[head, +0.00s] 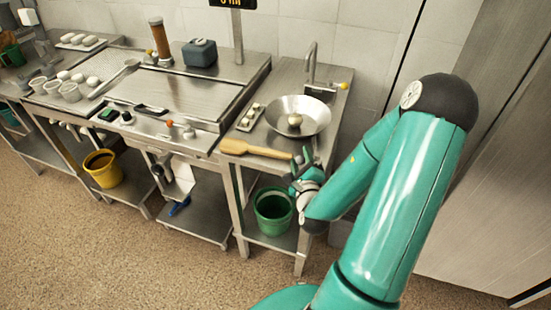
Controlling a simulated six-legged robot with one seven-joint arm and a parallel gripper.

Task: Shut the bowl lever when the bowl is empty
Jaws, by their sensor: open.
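The metal bowl (314,107) sits on the right-hand steel table, below a tap. A small pale round item (295,120) lies inside it, so the bowl is not empty. A yellow-tipped part (344,86) sticks out just right of the bowl's back rim; I cannot tell for sure whether it is the bowl lever or how it is set. My gripper (299,165) is open at the table's front edge, in front of the bowl and apart from it. Its fingers are small and dark, close to the end of a wooden paddle; I see nothing held.
The wooden paddle (252,149) lies along the front of the table. A small tray (250,118) of pale items stands left of the bowl. A green bucket (273,211) is on the lower shelf. A yellow bucket (103,168) stands further left. The floor in front is clear.

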